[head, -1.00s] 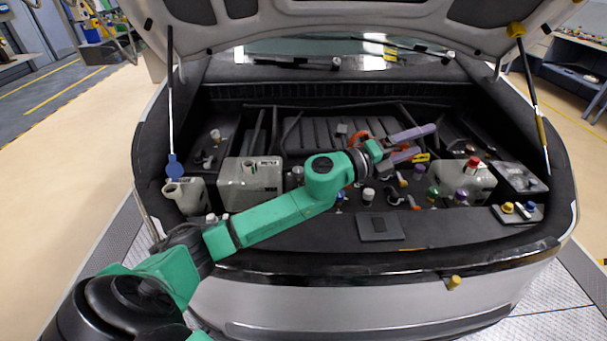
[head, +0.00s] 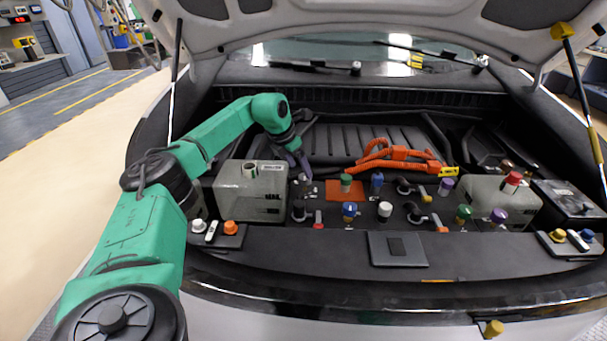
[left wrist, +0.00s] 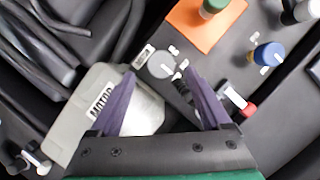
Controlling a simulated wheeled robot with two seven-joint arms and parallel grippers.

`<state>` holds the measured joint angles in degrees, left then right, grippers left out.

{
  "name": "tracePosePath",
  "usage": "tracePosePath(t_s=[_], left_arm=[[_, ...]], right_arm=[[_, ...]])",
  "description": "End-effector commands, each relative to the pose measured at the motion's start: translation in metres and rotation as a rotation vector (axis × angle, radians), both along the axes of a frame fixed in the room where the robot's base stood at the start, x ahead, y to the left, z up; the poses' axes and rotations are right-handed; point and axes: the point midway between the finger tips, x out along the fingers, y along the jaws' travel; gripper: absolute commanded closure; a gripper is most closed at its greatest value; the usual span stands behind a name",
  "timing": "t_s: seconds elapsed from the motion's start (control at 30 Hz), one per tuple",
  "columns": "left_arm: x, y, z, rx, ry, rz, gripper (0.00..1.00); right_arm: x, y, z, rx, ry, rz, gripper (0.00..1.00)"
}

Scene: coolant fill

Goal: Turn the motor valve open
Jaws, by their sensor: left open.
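My left gripper (head: 303,161) is at the left part of the engine bay, beside the motor tank. Its purple fingers are open and empty in the left wrist view (left wrist: 160,76). A grey round valve knob (left wrist: 162,64) lies between and just beyond the fingertips; a gap or contact cannot be judged. A small white label sits beside it. The pale motor tank (left wrist: 98,88) carries the word MOTOR; it also stands in the head view (head: 250,205). Another valve with a red-ended lever (left wrist: 240,104) is right of the fingers. My right gripper is out of view.
An orange plate (left wrist: 204,22) with a green-capped part and a blue cap (left wrist: 267,54) stand close by. Orange hoses (head: 395,158) and several coloured caps fill the bay to the right. The raised hood (head: 340,22) hangs above, with support struts at both sides.

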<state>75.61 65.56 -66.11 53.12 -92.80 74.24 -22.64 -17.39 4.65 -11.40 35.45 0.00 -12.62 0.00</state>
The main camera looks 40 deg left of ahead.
Motion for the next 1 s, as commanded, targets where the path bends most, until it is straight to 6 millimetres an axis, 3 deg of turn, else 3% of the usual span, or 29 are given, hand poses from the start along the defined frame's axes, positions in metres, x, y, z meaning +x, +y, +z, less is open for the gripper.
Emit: tracePosePath(t_s=[0.2,0.5,0.7,0.73,1.0], left_arm=[[0.015,-0.003,-0.035,-0.001,0.0,0.0,0.19],[0.017,-0.003,-0.04,-0.001,-0.003,-0.001,0.19],[0.017,-0.003,-0.04,-0.001,-0.003,-0.001,0.96],[0.017,-0.003,-0.039,-0.001,-0.003,-0.001,1.0],[0.017,-0.003,-0.038,-0.001,-0.002,0.019,1.0]], right_arm=[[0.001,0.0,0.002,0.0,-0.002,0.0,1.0],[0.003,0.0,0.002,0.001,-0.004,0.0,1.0],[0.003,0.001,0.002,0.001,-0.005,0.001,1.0],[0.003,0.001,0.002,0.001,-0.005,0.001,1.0],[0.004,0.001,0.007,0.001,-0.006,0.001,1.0]])
